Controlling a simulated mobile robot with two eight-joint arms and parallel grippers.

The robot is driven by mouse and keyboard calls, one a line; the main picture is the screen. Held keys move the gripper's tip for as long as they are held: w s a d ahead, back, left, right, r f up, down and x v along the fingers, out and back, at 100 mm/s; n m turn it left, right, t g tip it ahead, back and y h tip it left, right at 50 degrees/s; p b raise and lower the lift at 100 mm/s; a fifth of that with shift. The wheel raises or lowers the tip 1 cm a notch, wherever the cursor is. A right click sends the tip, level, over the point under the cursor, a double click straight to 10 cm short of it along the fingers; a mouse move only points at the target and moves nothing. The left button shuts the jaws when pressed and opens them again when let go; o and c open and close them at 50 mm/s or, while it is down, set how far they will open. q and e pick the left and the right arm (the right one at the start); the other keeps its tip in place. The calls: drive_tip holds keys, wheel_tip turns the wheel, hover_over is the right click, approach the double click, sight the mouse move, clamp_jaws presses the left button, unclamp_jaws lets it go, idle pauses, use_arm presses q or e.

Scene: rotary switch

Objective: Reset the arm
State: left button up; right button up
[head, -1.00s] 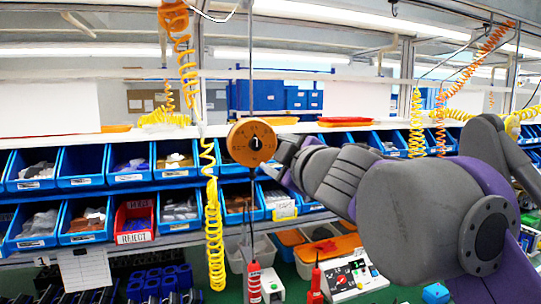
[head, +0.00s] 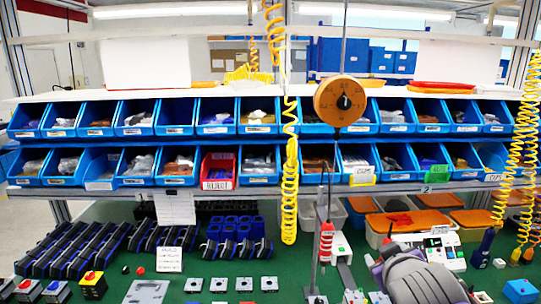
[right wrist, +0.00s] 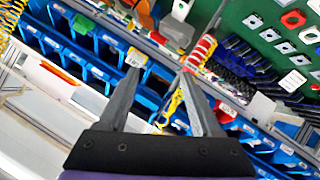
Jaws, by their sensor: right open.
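My right arm comes in at the lower right of the head view, and its gripper (head: 374,264) is low over the green bench, left of the arm. In the right wrist view the two grey fingers of the gripper (right wrist: 160,68) stand wide apart with nothing between them. A yellow switch box with a red rotary knob (head: 93,285) sits on the bench at the lower left, far from the gripper. My left gripper is not in view.
Two rows of blue bins (head: 140,118) line the back, with a red bin (head: 217,171) among them. An orange round balancer (head: 341,101) hangs above a red-and-white tool (head: 327,240). Yellow coiled hoses (head: 290,190) hang down. A white machine (head: 440,250) stands right of the gripper.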

drive_tip(key=s+a+f+m+g+y, duration=0.1)
drive_tip(key=s+f+g, duration=0.1)
drive_tip(key=s+f, duration=0.4)
drive_tip(key=s+a+f+m+g+y, duration=0.1)
drive_tip(key=s+f, duration=0.5)
drive_tip(key=f, duration=0.7)
drive_tip(key=s+a+f+m+g+y, duration=0.1)
drive_tip(key=s+a+f+g, duration=0.2)
drive_tip(key=s+f, duration=0.3)
wheel_tip(320, 180, down, 5)
drive_tip(key=shift+a+r+m+g, duration=0.15)
drive_tip(key=shift+a+m+g, duration=0.1)
drive_tip(key=shift+m+g, duration=0.05)
